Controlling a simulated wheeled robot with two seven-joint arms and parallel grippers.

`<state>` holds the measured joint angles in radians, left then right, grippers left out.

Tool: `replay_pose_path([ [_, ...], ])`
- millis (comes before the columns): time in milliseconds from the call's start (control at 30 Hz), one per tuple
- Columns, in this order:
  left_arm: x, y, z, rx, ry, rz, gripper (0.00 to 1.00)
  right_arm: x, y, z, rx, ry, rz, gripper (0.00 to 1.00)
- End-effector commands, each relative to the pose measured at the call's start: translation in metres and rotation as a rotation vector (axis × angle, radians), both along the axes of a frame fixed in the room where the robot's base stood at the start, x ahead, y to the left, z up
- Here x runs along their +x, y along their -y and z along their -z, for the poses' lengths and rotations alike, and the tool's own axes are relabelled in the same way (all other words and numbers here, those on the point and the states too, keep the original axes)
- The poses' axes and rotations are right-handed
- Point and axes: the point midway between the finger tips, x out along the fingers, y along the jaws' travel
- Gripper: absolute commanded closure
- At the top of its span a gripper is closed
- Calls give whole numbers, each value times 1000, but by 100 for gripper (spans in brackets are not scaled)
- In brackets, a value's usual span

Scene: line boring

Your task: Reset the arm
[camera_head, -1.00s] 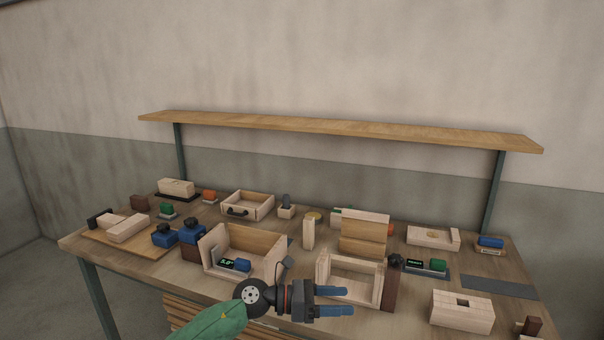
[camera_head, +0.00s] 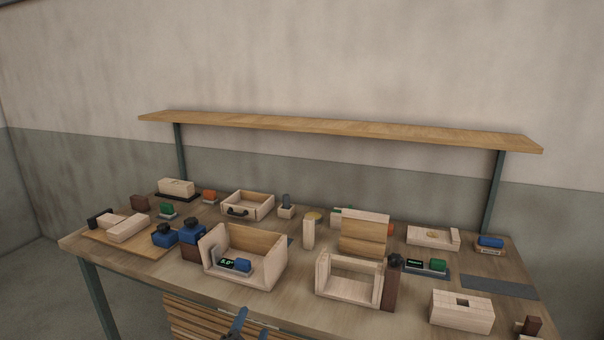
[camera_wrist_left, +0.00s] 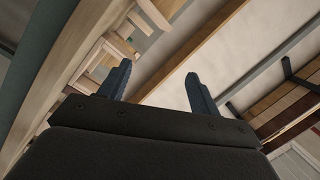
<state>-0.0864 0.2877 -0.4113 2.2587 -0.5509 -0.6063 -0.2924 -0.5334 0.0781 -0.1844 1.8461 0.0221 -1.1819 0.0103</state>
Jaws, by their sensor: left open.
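My left gripper (camera_head: 250,327) shows only by its blue fingertips at the bottom edge of the head view, in front of the table's front edge. In the left wrist view its two dark fingers (camera_wrist_left: 158,88) stand well apart with nothing between them, so it is open and empty. The rest of the left arm is out of the head view. My right gripper is in neither view.
The wooden workbench (camera_head: 130,259) carries an open wooden box (camera_head: 265,239), a wooden frame (camera_head: 343,289), a drilled block (camera_head: 475,318) and several blue and green pieces. A shelf (camera_head: 330,129) spans behind. Slats (camera_head: 205,322) hang below the front edge.

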Motion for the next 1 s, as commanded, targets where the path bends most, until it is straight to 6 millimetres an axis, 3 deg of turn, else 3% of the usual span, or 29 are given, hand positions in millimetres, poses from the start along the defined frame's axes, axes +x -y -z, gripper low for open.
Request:
replay_pose_path([
  [33,-12,-12,19,-56,-87,-40,37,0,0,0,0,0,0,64],
  [167,-46,-40,66,-195,-311,-149,37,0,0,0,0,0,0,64],
  [300,-95,-64,114,-334,-552,-262,37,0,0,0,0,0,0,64],
  [467,-158,-82,158,-461,-805,-385,37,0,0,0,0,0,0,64],
  [700,-222,-92,188,-558,-1030,-493,37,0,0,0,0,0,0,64],
  [1000,-278,-98,203,-624,-1210,-580,37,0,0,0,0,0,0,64],
])
